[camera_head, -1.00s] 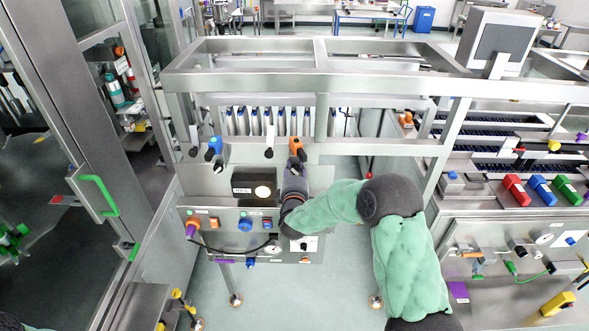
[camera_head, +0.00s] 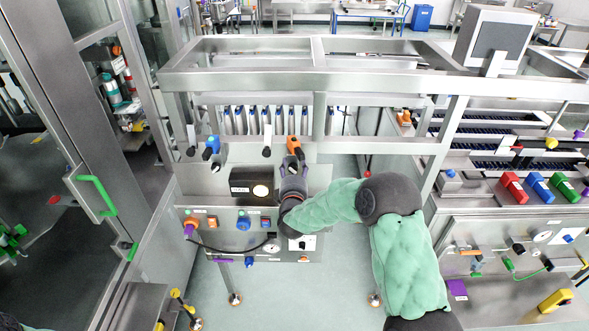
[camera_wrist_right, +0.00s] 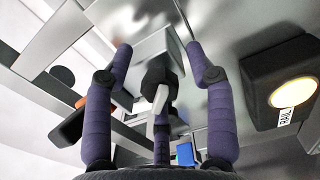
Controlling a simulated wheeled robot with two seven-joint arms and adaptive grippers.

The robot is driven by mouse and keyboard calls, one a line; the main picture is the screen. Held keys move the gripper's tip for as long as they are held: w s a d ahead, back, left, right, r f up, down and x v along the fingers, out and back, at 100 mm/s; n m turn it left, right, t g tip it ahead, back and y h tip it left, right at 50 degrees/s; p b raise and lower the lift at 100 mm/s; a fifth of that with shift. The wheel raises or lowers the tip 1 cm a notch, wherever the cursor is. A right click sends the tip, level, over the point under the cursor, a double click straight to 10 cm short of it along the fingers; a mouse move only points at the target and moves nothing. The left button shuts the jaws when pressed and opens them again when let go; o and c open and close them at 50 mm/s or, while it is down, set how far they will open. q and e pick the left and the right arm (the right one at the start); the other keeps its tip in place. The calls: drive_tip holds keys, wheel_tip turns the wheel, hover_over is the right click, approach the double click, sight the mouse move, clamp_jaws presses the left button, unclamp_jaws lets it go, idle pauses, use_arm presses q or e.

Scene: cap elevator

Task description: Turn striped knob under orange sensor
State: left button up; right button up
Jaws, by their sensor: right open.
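The orange sensor (camera_head: 294,145) sits on the steel machine, just above my right gripper (camera_head: 293,166) in the head view. My right gripper also shows in the wrist view (camera_wrist_right: 159,52), with its purple fingers open and spread. Between them is a black knob with a pale stripe (camera_wrist_right: 158,88), in front of a steel plate. The fingers are on either side of it, and a clear gap shows at each side. In the head view my gripper and wrist largely cover the knob. My left gripper is not in view.
A black box with a round lamp (camera_head: 260,190) stands close to the left of my right gripper; it also shows in the wrist view (camera_wrist_right: 285,85). A blue sensor (camera_head: 212,147) is farther left. A control panel (camera_head: 225,240) with buttons and a gauge lies below.

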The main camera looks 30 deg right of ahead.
drive_tip(key=v, duration=1.2)
drive_tip(key=shift+d, duration=0.15)
drive_tip(key=s+a+f+m+g+y+b, duration=0.2)
drive_tip(key=a+f+y, duration=0.15)
drive_tip(key=f, duration=0.65)
drive_tip(key=s+a+f+m+g+y+b, duration=0.1)
drive_tip(key=a+f+m+g+y+b, duration=0.3)
drive_tip(key=f, duration=0.6)
drive_tip(key=s+a+f+y+b, duration=0.15)
drive_tip(key=a+f, duration=0.35)
drive_tip(key=f, duration=0.6)
drive_tip(key=s+a+f+m+g+y+b, duration=0.2)
drive_tip(key=s+a+f+m+g, duration=0.2)
drive_tip(key=s+f, duration=0.4)
drive_tip(key=s+a+f+m+g+y+b, duration=0.2)
drive_tip(key=s+a+f+m+g, duration=0.2)
drive_tip(key=s+f, duration=0.5)
drive_tip(key=s+a, duration=0.2)
drive_tip(key=s, duration=0.1)
drive_tip(key=shift+a+g+y, duration=0.3)
drive_tip(key=shift+a+g, duration=0.05)
drive_tip(key=shift+g, duration=0.05)
